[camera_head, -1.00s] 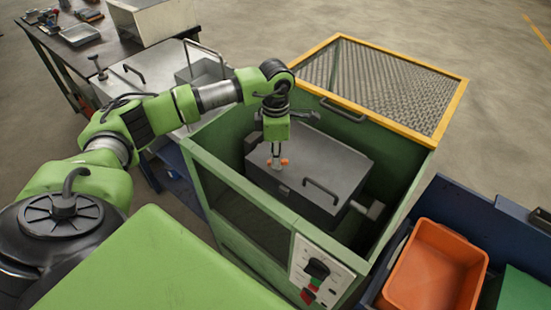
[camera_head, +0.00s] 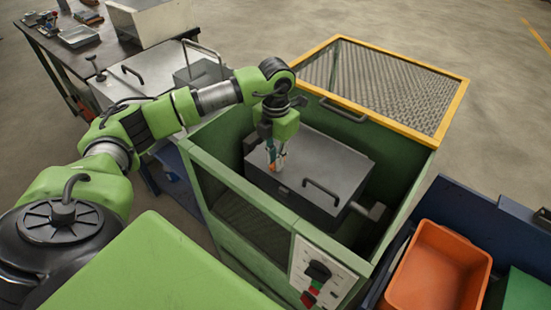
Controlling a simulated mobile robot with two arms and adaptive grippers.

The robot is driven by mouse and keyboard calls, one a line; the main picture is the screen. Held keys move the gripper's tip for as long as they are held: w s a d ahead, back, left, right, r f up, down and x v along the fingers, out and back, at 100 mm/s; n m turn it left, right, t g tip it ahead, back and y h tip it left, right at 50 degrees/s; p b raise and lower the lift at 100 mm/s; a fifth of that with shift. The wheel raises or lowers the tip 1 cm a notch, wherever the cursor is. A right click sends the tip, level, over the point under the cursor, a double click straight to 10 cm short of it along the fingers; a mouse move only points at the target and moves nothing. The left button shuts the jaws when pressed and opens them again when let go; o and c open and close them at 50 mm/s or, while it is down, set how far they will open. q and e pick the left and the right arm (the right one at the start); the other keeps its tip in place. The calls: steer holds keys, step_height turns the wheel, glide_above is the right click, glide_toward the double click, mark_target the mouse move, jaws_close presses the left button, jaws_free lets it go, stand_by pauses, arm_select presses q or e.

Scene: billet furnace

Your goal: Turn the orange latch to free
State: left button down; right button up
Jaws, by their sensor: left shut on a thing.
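The orange latch (camera_head: 273,168) sits on top of the grey metal box (camera_head: 325,165) inside the green cabinet (camera_head: 240,190). Only a small piece of its orange shows; my gripper hides the rest. My left gripper (camera_head: 276,165) points down from above and is shut on the latch. The box has a dark bar handle (camera_head: 321,192) on its lid, to the right of the gripper. My right gripper is not in view.
The cabinet's yellow-framed mesh cover (camera_head: 385,85) stands open at the back. A control panel (camera_head: 320,272) is on the cabinet's front. An orange bin (camera_head: 438,268) is at the right. A workbench (camera_head: 95,45) stands at the back left.

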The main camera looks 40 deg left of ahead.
arm_select(q)
steer(key=shift+n, duration=0.4)
steer(key=c, duration=2.1)
jaws_free()
steer(key=shift+c, duration=0.2)
steer(key=shift+r, duration=0.1)
step_height(320, 180, up, 12)
